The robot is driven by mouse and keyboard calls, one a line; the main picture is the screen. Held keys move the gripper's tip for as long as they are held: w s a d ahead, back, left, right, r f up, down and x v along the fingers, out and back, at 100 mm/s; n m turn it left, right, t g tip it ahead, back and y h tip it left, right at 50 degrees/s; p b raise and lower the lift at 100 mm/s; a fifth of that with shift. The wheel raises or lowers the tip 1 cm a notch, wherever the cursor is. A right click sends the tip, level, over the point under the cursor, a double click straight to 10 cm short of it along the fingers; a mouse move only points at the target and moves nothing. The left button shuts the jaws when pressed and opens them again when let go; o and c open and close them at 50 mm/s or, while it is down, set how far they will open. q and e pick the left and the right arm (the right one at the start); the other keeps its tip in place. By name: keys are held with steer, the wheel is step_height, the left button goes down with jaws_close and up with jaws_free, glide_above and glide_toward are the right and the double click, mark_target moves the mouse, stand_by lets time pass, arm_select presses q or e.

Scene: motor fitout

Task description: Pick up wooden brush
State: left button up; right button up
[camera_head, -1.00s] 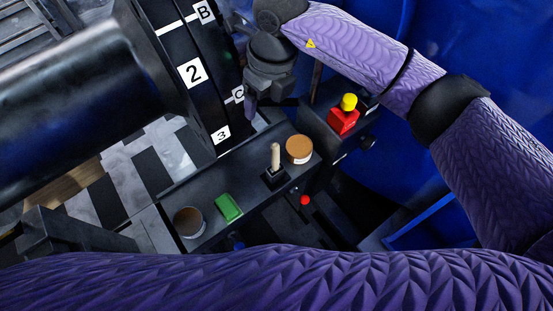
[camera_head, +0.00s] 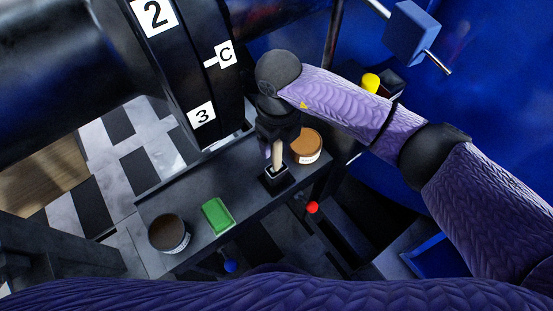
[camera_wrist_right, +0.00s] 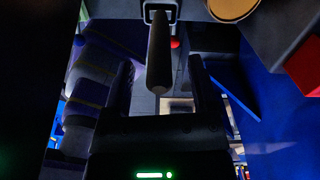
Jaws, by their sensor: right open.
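The wooden brush (camera_head: 277,155) stands with its pale handle up in a small black square holder (camera_head: 277,180) on the dark bench ledge. Its lower end is hidden in the holder. My right gripper (camera_head: 275,140) is at the upper part of the handle, pointing down. In the right wrist view, the handle (camera_wrist_right: 159,50) lies between the two spread fingers of my right gripper (camera_wrist_right: 160,68), with a visible gap on each side. My left gripper is out of view.
On the ledge (camera_head: 195,185) sit an orange-lidded tin (camera_head: 307,143), a green block (camera_head: 217,215) and a brown-topped tin (camera_head: 168,233). The tin with the orange lid is close to the right of the brush. A large black numbered drum (camera_head: 185,75) rises behind the ledge.

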step_height(320, 180, down, 2)
steer(key=shift+f, duration=0.1)
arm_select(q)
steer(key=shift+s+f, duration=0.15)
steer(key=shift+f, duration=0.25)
arm_select(e)
steer(key=c, duration=0.7)
jaws_close()
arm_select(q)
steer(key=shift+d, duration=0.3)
